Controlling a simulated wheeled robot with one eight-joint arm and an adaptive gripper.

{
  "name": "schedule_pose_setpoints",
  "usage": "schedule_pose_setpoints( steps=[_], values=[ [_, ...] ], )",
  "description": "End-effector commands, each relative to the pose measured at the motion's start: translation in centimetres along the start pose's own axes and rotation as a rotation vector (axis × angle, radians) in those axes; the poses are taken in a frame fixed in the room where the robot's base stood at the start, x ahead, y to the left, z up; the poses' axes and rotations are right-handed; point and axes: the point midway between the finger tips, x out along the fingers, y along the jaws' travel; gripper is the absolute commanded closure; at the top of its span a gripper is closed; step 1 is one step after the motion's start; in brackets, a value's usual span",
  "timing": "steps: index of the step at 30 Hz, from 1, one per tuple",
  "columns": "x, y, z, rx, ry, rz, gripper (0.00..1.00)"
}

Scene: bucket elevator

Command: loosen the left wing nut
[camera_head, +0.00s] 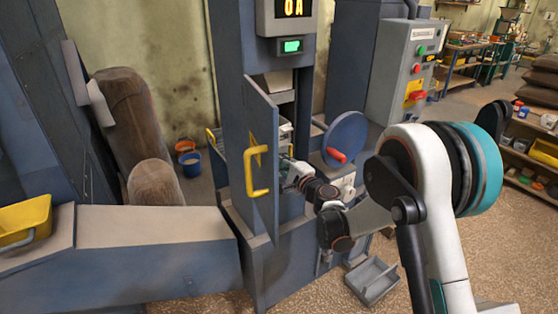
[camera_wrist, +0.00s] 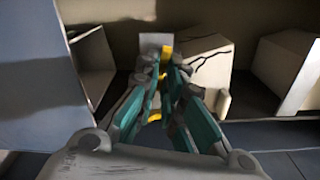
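My gripper (camera_wrist: 163,68) reaches into the open cabinet of the elevator. In the wrist view its teal fingers run close together, with a narrow gap at the tips. A small yellow piece (camera_wrist: 166,50) shows at the fingertips, in front of a pale upright plate (camera_wrist: 155,40). More yellow shows lower between the fingers. This may be the left wing nut, but its shape is mostly hidden, and I cannot tell whether the fingers touch it. In the head view my gripper (camera_head: 288,168) is partly hidden behind the open blue door (camera_head: 262,130) with its yellow handle (camera_head: 257,172).
Pale box-shaped buckets stand at the left (camera_wrist: 92,62), middle (camera_wrist: 208,65) and right (camera_wrist: 288,68) in the wrist view. A blue handwheel (camera_head: 346,135) with a red knob is right of the opening. A grey tray (camera_head: 372,280) lies on the floor.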

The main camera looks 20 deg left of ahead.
Motion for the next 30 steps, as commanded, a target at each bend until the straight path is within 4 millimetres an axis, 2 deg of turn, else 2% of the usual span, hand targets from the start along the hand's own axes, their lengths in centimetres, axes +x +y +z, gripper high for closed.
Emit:
schedule_pose_setpoints(
  steps=[5, 13, 23, 24, 26, 30],
  values=[
    [-0.03, 0.01, 0.0, -0.021, 0.0, 0.0, 1.0],
    [-0.05, -0.07, 0.01, -0.188, 0.0, 0.0, 1.0],
    [-0.05, -0.07, 0.01, -0.207, 0.0, 0.0, 1.0],
    [-0.05, -0.07, 0.01, -0.207, 0.0, 0.0, 0.83],
    [-0.05, -0.08, 0.01, -0.207, 0.0, 0.0, 0.72],
    [-0.04, -0.09, 0.01, -0.206, 0.0, 0.0, 0.72]
  ],
)
